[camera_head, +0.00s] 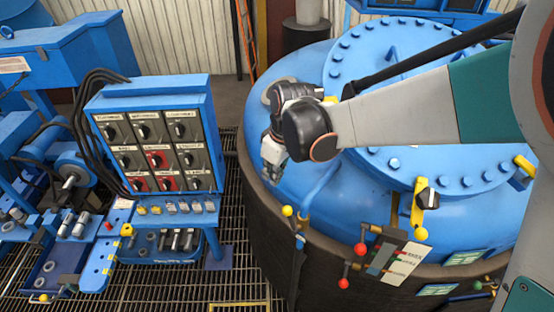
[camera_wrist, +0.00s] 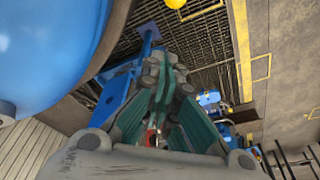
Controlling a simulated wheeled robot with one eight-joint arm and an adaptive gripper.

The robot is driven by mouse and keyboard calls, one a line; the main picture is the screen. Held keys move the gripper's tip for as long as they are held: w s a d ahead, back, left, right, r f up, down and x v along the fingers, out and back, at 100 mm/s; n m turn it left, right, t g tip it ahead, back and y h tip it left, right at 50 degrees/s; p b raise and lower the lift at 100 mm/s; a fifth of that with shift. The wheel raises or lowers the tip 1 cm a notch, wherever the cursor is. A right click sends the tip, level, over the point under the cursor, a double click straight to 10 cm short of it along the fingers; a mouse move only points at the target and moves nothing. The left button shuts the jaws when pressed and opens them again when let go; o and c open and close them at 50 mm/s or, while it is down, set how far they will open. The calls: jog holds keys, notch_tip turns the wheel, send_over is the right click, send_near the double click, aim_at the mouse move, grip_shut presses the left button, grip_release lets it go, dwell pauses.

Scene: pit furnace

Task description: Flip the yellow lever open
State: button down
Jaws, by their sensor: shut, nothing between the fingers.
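Several yellow parts show in the head view, and I cannot tell for sure which is the lever. A yellow ball-ended handle (camera_head: 287,211) sits at the furnace's near rim. A yellow upright piece with a black knob (camera_head: 418,207) stands right of it, with a yellow ball (camera_head: 421,234) below. A yellow ball also shows at the top edge of the wrist view (camera_wrist: 175,3). My gripper (camera_head: 272,156) is over the furnace's left side, behind and left of the rim handle, apart from it. In the wrist view my gripper (camera_wrist: 166,68) is shut and empty.
The blue furnace lid (camera_head: 430,165) with bolts fills the right. A blue control box (camera_head: 152,135) with knobs stands left on floor grating (camera_head: 235,235). Red-ball levers (camera_head: 344,283) and a label plate (camera_head: 403,258) are on the furnace front.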

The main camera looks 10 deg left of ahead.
aim_at(289, 209)
notch_tip(289, 209, down, 9)
jog(key=s+d, duration=0.1)
jog(key=shift+d+b, duration=0.3)
jog(key=shift+b, duration=0.15)
jog(key=shift+s, duration=0.1)
dwell(0.4)
jog(key=shift+s+d+r+t+y+b, duration=0.2)
jog(key=shift+s+d+t+y+b, duration=0.05)
jog(key=shift+d+y+b, duration=0.3)
jog(key=shift+s+d+r+t+y+b, duration=0.15)
jog(key=shift+s+d+t+y+b, duration=0.1)
jog(key=shift+d+y+b, duration=0.25)
jog(key=shift+s+d+r+y, duration=0.15)
jog(key=shift+s+d+r, duration=0.05)
jog(key=shift+d, duration=0.2)
jog(key=shift+s+d+r+y, duration=0.1)
jog(key=shift+s+d+r, duration=0.1)
jog(key=shift+d, duration=0.15)
